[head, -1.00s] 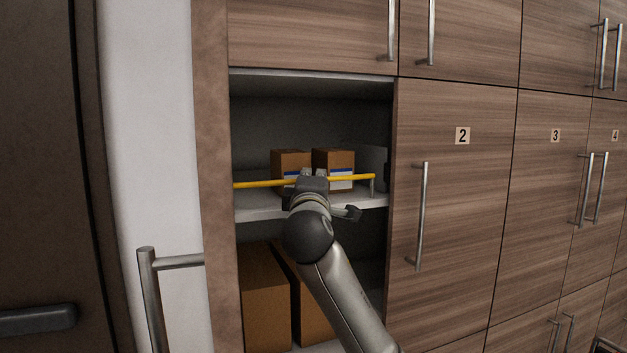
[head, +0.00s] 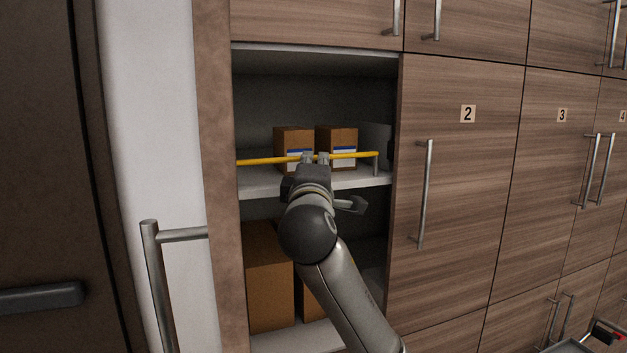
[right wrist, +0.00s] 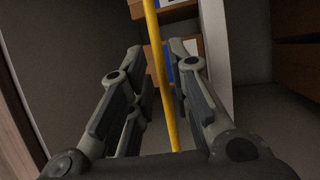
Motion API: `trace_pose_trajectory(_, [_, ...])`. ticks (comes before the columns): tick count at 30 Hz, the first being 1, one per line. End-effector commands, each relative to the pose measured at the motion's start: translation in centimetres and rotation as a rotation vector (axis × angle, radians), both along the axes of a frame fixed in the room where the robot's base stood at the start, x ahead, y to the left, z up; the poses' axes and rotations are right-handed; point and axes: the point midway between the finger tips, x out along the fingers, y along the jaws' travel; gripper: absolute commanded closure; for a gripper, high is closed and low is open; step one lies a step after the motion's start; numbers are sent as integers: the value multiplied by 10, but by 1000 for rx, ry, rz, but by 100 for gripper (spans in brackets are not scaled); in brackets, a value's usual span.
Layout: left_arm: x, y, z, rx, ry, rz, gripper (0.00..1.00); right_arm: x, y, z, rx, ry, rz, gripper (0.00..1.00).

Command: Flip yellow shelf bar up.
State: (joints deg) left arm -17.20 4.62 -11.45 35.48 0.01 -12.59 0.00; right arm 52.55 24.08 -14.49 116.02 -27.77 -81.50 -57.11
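The yellow shelf bar (head: 262,161) runs level across the front of the open cabinet's middle shelf (head: 265,183). A small post holds its right end. My right gripper (head: 315,158) reaches into the opening at the middle of the bar. In the right wrist view, the yellow bar (right wrist: 158,70) passes between the two fingers of my right gripper (right wrist: 155,54). The fingers are apart, with a gap on each side of the bar. Whether a finger touches it I cannot tell. My left gripper is not in view.
Two brown boxes (head: 294,139) (head: 338,136) stand on the shelf behind the bar. Larger boxes (head: 268,285) sit in the compartment below. Closed door 2 (head: 470,180) is to the right. A metal handle (head: 154,280) juts out at lower left.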

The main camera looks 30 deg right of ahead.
Motion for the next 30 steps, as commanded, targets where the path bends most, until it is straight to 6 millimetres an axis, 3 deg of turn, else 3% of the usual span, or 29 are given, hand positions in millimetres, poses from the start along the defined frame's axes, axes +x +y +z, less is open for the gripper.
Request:
trace_pose_trajectory(6, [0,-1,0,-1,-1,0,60,-32,24,-7,1,-1,2,81])
trace_pose_trajectory(12, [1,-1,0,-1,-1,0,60,-50,37,-11,-1,1,-1,81])
trace_pose_trajectory(30, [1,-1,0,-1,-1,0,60,-54,39,-12,1,1,-1,81])
